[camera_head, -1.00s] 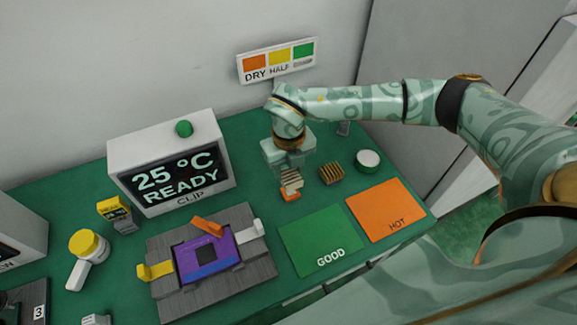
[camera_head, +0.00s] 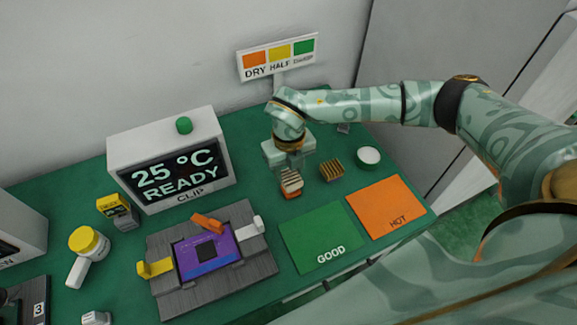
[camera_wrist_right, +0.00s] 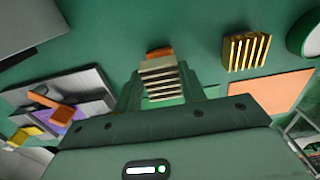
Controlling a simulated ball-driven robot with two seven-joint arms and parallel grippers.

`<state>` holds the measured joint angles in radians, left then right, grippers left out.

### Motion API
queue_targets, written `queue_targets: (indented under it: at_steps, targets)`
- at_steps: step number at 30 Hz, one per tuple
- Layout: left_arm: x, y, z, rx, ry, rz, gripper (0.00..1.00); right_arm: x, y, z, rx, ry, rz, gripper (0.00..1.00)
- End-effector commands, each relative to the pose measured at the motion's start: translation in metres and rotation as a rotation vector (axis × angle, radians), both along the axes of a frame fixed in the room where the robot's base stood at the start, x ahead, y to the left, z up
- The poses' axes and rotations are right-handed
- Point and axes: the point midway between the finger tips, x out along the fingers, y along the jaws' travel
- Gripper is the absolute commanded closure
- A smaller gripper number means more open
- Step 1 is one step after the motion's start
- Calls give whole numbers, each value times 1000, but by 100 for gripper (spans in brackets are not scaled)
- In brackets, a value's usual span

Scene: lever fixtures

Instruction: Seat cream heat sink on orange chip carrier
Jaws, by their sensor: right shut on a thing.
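The cream heat sink (camera_head: 291,180), a small finned block, is held between the fingers of my right gripper (camera_head: 289,172). In the right wrist view the heat sink (camera_wrist_right: 162,80) shows its pale fins between the shut fingers. The orange chip carrier (camera_head: 292,193) is a small block on the green table directly below the heat sink. In the right wrist view part of the carrier (camera_wrist_right: 159,52) shows past the fins; the rest is hidden. The heat sink is very close above or on the carrier; I cannot tell whether they touch. My left gripper is not in view.
A gold finned heat sink (camera_head: 332,170) stands just right, with a white-topped round pot (camera_head: 368,156) beyond. The green GOOD mat (camera_head: 318,238) and orange HOT mat (camera_head: 386,207) lie in front. A grey lever fixture (camera_head: 250,273) with a purple board is left.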

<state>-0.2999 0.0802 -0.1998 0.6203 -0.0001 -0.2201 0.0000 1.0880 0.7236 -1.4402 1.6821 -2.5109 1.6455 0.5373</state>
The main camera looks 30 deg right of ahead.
Motion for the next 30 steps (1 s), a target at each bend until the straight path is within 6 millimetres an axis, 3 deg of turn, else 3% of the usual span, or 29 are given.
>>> queue_targets:
  at_steps: [30]
  targets:
    - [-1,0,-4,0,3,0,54,0,0,-14,0,-1,1,83]
